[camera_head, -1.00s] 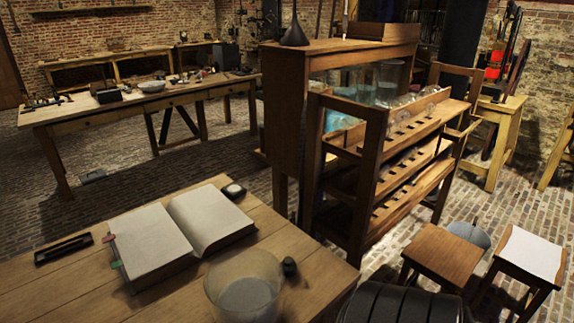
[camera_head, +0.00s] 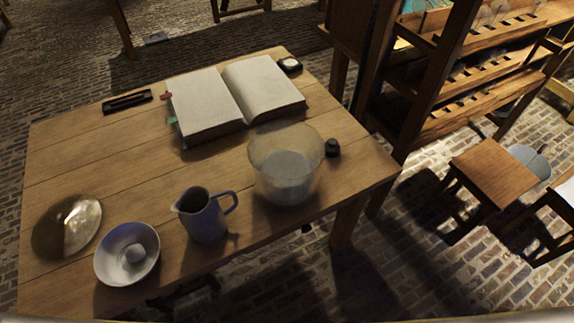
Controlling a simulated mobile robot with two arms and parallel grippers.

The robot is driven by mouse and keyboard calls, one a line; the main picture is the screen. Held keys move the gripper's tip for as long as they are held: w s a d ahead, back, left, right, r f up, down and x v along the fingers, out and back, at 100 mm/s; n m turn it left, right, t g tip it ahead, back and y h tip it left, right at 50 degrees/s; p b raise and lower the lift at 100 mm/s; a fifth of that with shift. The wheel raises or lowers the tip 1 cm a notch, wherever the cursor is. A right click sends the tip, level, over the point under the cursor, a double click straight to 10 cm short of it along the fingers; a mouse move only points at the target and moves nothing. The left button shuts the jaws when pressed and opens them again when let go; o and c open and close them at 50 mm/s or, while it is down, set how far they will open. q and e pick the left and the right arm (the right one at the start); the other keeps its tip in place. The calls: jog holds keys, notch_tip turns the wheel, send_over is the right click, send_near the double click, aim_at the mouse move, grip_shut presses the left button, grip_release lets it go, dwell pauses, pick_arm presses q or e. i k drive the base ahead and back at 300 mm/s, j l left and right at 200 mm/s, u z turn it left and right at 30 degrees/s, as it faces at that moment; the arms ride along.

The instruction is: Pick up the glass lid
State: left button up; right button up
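The glass lid (camera_head: 67,227) is a round, shiny, domed disc. It lies on the wooden table (camera_head: 75,155) at the left, close to the table's left edge. A white bowl (camera_head: 104,262) with a small rounded thing inside stands just right of it and nearer to me. Neither of my grippers shows in the head view.
A grey-blue jug (camera_head: 203,216), a clear glass jar (camera_head: 287,170), a small dark bottle (camera_head: 332,148), an open book (camera_head: 232,98) and a dark pen tray (camera_head: 127,102) share the table. A wooden rack (camera_head: 440,60) and stool (camera_head: 500,172) stand right. The table's left-centre is clear.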

aim_at(67, 226)
jog(key=u, duration=1.8)
jog(key=z, duration=1.8)
jog(key=k+j+u, duration=0.1)
jog(key=j, duration=0.35)
jog(key=k+j+u, duration=0.1)
jog(key=j, duration=0.35)
jog(key=k+j+u, duration=0.1)
jog(key=j, duration=0.35)
jog(key=k+j, duration=0.1)
jog(key=j, duration=0.35)
jog(key=k+u, duration=0.05)
